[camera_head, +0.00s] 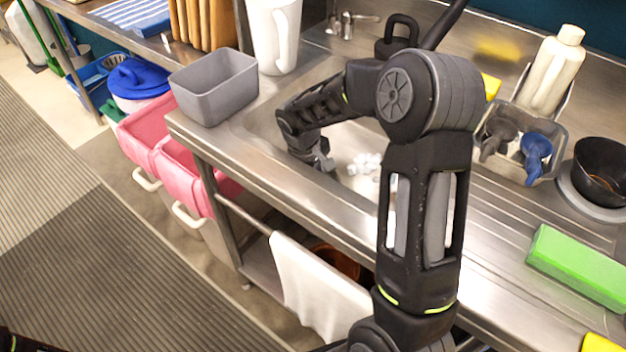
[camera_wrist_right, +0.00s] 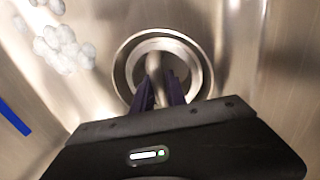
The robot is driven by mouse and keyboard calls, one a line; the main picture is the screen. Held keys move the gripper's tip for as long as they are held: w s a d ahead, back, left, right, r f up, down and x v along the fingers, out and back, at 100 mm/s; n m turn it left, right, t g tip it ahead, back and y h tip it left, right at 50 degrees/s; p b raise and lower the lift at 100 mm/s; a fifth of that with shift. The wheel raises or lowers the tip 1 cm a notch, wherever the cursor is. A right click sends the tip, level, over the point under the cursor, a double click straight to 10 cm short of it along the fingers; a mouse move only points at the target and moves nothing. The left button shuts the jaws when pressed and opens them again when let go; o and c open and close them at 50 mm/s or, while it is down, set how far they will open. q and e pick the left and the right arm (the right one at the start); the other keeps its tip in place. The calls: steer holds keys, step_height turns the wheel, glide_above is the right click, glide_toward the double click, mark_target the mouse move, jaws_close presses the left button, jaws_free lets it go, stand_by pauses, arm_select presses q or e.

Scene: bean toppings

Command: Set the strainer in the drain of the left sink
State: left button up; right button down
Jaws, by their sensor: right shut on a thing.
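My right arm reaches down into the steel sink (camera_head: 262,122), and its gripper (camera_head: 322,163) is low inside the basin in the head view. In the right wrist view, the gripper (camera_wrist_right: 162,92) is shut on the upright metal handle of the round strainer (camera_wrist_right: 152,66). Concentric metal rings show around the handle. I cannot tell which ring belongs to the strainer and which to the drain, or whether the strainer touches the drain. My fingers and the gripper body hide the near side. My left gripper is not in view.
White lumps (camera_head: 365,163) lie in the sink to the right of my gripper. A grey bin (camera_head: 214,88) and white pitcher (camera_head: 274,35) stand by the sink's left end. A caddy (camera_head: 521,143) with a bottle and green block (camera_head: 577,266) are at right.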

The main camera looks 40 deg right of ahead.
steer(key=c, duration=1.3)
jaws_free()
steer(key=shift+o, duration=0.2)
steer(key=v, duration=0.7)
steer(key=shift+r+p, duration=0.35)
steer(key=shift+a+r, duration=0.1)
steer(key=shift+a, duration=0.05)
